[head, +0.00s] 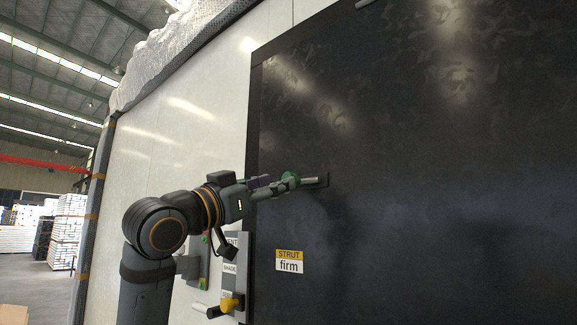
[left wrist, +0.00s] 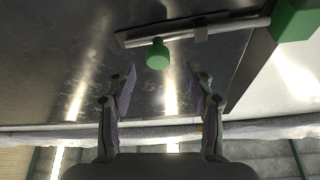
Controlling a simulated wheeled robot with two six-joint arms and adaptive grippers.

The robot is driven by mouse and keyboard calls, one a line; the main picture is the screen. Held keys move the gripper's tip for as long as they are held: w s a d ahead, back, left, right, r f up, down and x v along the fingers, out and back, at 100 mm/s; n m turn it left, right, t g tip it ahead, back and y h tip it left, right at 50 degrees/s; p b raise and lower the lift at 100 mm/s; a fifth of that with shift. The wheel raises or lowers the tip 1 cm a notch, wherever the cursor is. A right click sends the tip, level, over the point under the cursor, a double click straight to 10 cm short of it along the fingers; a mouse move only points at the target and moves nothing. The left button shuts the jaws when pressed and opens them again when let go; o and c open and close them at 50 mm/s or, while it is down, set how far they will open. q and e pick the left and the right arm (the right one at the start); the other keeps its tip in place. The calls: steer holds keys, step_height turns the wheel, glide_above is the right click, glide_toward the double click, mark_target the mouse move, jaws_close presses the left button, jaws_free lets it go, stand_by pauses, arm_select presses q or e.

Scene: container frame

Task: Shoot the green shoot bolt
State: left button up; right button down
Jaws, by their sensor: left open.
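The shoot bolt (left wrist: 190,34) is a metal rod on a dark backplate, fixed to the black door. Its round green knob (left wrist: 158,54) stands out from the rod; it also shows in the head view (head: 290,180). A green block (left wrist: 294,20) sits on the light frame at the rod's right end in the left wrist view; I cannot tell whether the rod enters it. My left gripper (head: 274,187) is open. In the left wrist view, its fingertips (left wrist: 160,72) are apart, with the knob centred just beyond them. Contact is not clear. My right gripper is not in view.
The black door (head: 430,210) fills the right of the head view, beside a white wall (head: 180,120). A "STRUT firm" label (head: 289,262) is on the door.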

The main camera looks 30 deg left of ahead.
arm_select(q)
steer(key=x, duration=0.1)
steer(key=p+x, duration=0.1)
steer(key=x, duration=0.1)
steer(key=p+x, duration=0.1)
steer(key=x, duration=0.1)
steer(key=shift+w+d+f, duration=0.1)
steer(key=shift+w+d, duration=0.15)
steer(key=shift+d, duration=0.1)
steer(key=shift+a, duration=0.1)
steer(key=shift+s+a, duration=0.15)
steer(key=shift+s, duration=0.1)
steer(key=shift+c, duration=0.8)
steer(key=shift+w, duration=0.2)
steer(key=c, duration=0.5)
jaws_close()
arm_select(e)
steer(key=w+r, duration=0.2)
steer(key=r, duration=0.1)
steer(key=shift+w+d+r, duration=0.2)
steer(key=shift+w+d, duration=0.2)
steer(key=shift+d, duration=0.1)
